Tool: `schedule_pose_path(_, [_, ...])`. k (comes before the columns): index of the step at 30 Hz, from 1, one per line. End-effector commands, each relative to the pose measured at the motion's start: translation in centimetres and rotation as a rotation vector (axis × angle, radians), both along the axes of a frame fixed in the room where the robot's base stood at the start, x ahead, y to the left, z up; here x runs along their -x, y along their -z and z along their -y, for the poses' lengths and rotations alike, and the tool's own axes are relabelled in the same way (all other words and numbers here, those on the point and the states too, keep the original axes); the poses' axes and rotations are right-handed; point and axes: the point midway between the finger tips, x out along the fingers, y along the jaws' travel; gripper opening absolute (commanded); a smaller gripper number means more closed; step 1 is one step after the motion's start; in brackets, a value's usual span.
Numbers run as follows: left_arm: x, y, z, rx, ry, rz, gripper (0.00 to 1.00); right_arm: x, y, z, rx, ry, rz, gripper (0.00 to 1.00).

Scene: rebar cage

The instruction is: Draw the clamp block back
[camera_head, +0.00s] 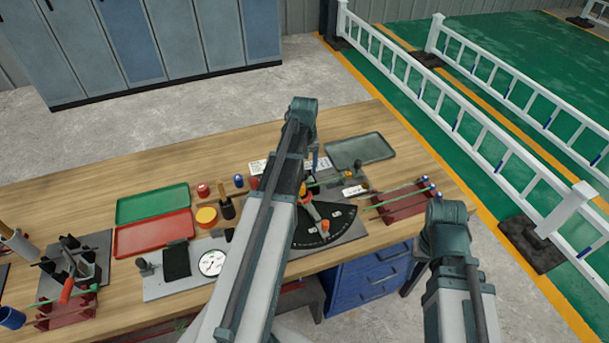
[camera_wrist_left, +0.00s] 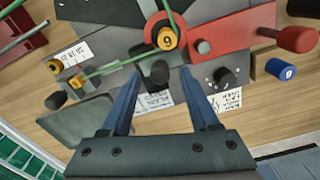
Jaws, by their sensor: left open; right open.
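In the left wrist view, the bending fixture has a dark plate, a red arm (camera_wrist_left: 232,32) with a red-knobbed handle (camera_wrist_left: 296,39), and a yellow roller (camera_wrist_left: 167,38). A green rod (camera_wrist_left: 110,69) runs past the roller. A small dark block with a black knob (camera_wrist_left: 157,73) sits by the rod; I cannot tell for sure whether it is the clamp block. My left gripper (camera_wrist_left: 163,85) is open, its blue fingers spread to either side of this knob with gaps showing. In the head view, my left arm hides much of the fixture (camera_head: 345,222). My right gripper is outside both views.
A grey tray (camera_head: 360,148) lies behind the fixture. A red rack with rods (camera_head: 402,203) stands at right. Green (camera_head: 153,204) and red (camera_head: 153,234) trays and a dial plate (camera_head: 212,262) are at left. A blue cylinder (camera_wrist_left: 281,69) stands near the fixture.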

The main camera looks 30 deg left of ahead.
Motion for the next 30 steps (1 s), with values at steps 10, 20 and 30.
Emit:
schedule_pose_path(10, [0.00, 0.29, 0.00, 0.000, 0.000, 0.000, 0.58, 0.00, 0.29, 0.00, 0.000, 0.000, 0.000, 0.64])
schedule_pose_path(20, [0.00, 0.30, 0.00, 0.000, 0.000, 0.000, 0.00, 0.00, 0.30, 0.00, 0.000, 0.000, 0.000, 0.64])
schedule_pose_path(30, [0.01, 0.30, -0.01, 0.000, 0.000, 0.000, 0.00, 0.00, 0.30, 0.00, 0.000, 0.000, 0.000, 0.64])
